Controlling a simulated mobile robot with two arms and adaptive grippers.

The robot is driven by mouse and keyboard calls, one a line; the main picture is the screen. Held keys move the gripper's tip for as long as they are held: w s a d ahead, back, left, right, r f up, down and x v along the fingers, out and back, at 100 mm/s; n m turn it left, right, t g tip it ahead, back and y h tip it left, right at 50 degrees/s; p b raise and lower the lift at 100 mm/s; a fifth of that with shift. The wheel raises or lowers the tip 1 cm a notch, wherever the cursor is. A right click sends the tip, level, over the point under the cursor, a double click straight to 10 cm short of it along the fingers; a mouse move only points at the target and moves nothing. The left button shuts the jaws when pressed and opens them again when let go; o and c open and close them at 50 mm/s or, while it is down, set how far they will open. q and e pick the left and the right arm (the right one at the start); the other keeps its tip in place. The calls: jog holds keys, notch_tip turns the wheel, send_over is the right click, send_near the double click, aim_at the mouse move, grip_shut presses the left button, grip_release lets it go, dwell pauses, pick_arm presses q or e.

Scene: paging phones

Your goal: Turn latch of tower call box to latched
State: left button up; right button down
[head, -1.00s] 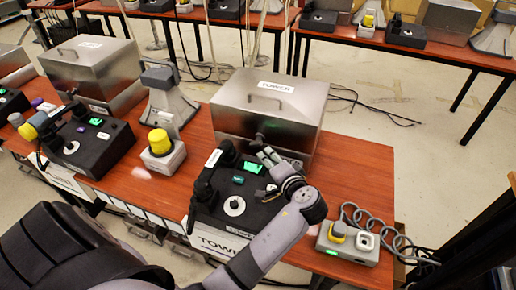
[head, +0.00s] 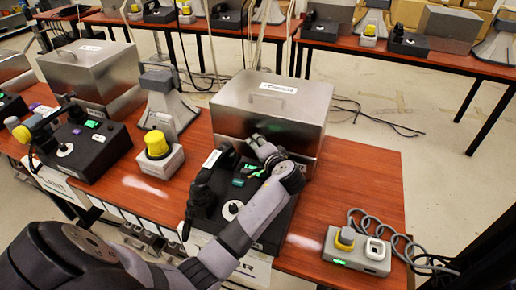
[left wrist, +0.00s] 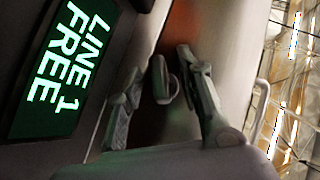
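The call box is a brushed-metal box (head: 235,112) with a handle and a white label on its lid. It stands at the middle of the near table. My left gripper (head: 257,141) is at the lower front face of the box, above the black phone console. The left wrist view shows its two fingers (left wrist: 160,66) spread apart. A small dark rounded latch knob (left wrist: 164,82) shows between them, with no clear contact on either side. In the head view the gripper largely hides the latch. My right gripper is not in view.
The black console (head: 212,200) with its handset and green displays lies under my left arm. A yellow-topped beacon (head: 157,145) and a grey horn (head: 167,105) stand to the left. A grey unit with a coiled cord (head: 357,251) is at the right. The table right of the box is clear.

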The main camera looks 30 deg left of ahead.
pick_arm(q)
jog(key=shift+c, duration=0.5)
grip_shut()
jog(key=shift+r+n+h+p, duration=0.2)
jog(key=shift+n+h+p, duration=0.15)
jog(key=shift+p, duration=0.55)
jog(key=n+h+p, duration=0.1)
jog(key=h+p, duration=0.1)
jog(key=p, duration=0.1)
jog(key=n+h+p, duration=0.1)
jog(key=h+p, duration=0.1)
jog(key=p, duration=0.2)
jog(key=n+h+p, duration=0.1)
jog(key=h+p, duration=0.1)
jog(key=p, duration=0.2)
jog(key=shift+s+a+r+n+h, duration=0.1)
jog(key=shift+a+r+n+h, duration=0.15)
jog(key=shift+n, duration=0.1)
jog(key=shift+f+n+t+h+p, duration=0.25)
jog(key=shift+n+t+h+p, duration=0.2)
jog(key=shift+h+p, duration=0.75)
